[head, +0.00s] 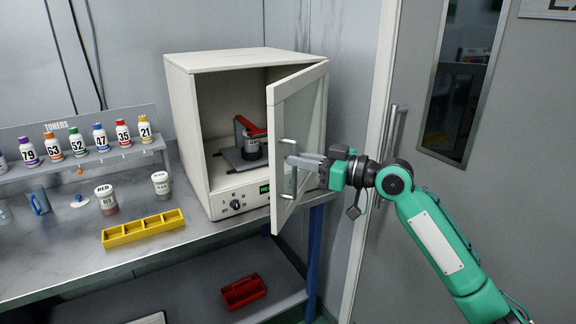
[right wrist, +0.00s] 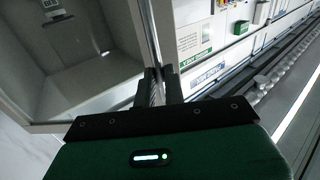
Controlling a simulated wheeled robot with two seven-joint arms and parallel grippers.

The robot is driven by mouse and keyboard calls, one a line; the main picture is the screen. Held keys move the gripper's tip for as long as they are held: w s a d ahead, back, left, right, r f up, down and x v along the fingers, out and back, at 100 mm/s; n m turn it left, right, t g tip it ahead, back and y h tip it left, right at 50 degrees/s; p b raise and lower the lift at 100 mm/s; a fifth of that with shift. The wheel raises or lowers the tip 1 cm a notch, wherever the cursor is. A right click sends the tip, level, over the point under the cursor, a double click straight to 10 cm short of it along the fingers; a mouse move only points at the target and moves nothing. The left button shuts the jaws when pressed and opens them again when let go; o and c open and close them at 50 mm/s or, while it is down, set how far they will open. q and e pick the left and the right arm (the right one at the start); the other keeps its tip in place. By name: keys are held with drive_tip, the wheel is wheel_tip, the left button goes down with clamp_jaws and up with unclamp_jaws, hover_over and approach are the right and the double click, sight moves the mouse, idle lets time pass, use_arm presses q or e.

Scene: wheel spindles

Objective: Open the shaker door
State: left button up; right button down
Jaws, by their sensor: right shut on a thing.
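My right gripper (head: 290,162) is shut on the door's metal bar handle (head: 287,184). In the right wrist view my gripper fingers (right wrist: 160,88) close around the upright handle (right wrist: 151,50), beside the door edge. Inside the shaker a platform (head: 236,160) carries a dark container (head: 251,146) under a red-and-black clamp. My left gripper is not in view.
A toner rack (head: 90,157) with several numbered bottles stands at the left. A yellow tray (head: 143,228), white-lidded jars and a blue cup (head: 38,200) sit on the bench. A red caddy (head: 243,292) lies on the lower shelf. A grey door stands at the right.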

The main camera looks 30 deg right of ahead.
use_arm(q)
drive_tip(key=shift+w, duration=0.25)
use_arm(e)
drive_tip(key=shift+s+d+r, duration=0.15)
drive_tip(key=shift+d+r, duration=0.1)
drive_tip(key=shift+d, duration=0.2)
drive_tip(key=c, duration=1.7)
unclamp_jaws()
drive_tip(key=shift+o, duration=1)
drive_tip(key=shift+d+f, duration=0.15)
drive_tip(key=shift+d, duration=0.05)
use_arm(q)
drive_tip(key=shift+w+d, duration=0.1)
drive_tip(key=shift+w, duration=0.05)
use_arm(e)
drive_tip(key=shift+a, duration=0.15)
